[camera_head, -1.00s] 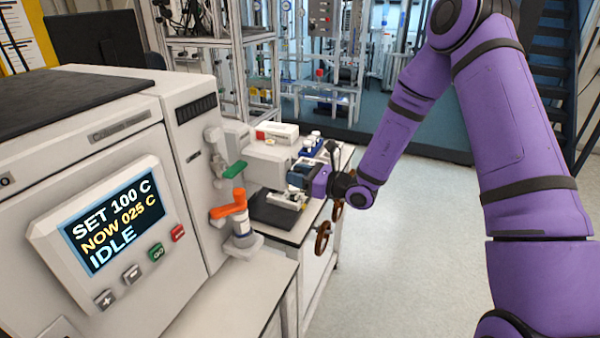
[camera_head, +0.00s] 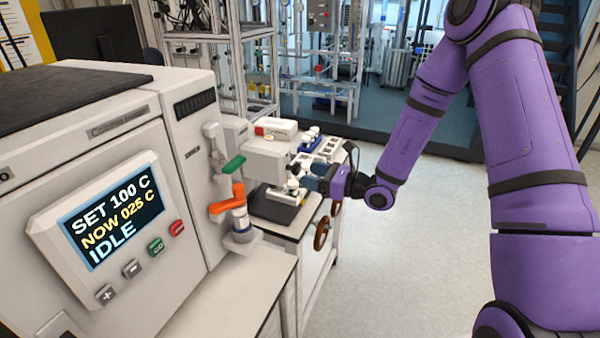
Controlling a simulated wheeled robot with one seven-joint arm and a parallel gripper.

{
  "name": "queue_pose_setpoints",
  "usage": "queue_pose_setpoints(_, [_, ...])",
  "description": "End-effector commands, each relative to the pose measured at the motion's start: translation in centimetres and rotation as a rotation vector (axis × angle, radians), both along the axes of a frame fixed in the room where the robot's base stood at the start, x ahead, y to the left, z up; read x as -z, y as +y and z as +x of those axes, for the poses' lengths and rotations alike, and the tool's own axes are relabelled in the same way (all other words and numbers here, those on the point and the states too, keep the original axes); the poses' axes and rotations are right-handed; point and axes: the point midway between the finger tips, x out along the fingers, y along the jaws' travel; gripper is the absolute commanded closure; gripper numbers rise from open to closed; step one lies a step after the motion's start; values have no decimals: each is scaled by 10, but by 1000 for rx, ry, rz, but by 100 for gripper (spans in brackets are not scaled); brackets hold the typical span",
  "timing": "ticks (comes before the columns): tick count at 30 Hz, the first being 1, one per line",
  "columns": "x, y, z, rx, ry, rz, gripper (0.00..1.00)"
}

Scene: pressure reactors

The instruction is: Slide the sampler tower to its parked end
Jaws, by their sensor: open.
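No part is clearly marked as the sampler tower; it may be the pale grey block-shaped unit (camera_head: 266,160) on the far bench, but I cannot tell. My gripper (camera_head: 297,182) is open, close to the right side of this unit and above a dark flat plate (camera_head: 277,212). The fingertips are small and overlap pale fittings there, so I cannot tell whether they touch anything. Any rail or parked end of the tower cannot be made out.
A large white cabinet with a screen (camera_head: 110,213) reading IDLE fills the left. An orange lever (camera_head: 228,203) and a green handle (camera_head: 234,165) stick out beside it. Clear floor (camera_head: 400,270) lies to the right.

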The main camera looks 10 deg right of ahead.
Motion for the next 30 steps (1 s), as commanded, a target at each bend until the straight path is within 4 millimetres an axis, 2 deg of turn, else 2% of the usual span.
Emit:
queue_pose_setpoints(3, [0, -19, -13, 3, 1, 0, 39])
queue_pose_setpoints(10, [0, -41, -30, 1, 1, 0, 39])
queue_pose_setpoints(27, [0, -46, -34, -2, 0, 0, 39])
queue_pose_setpoints(30, [-5, -43, -36, -21, -12, -11, 39])
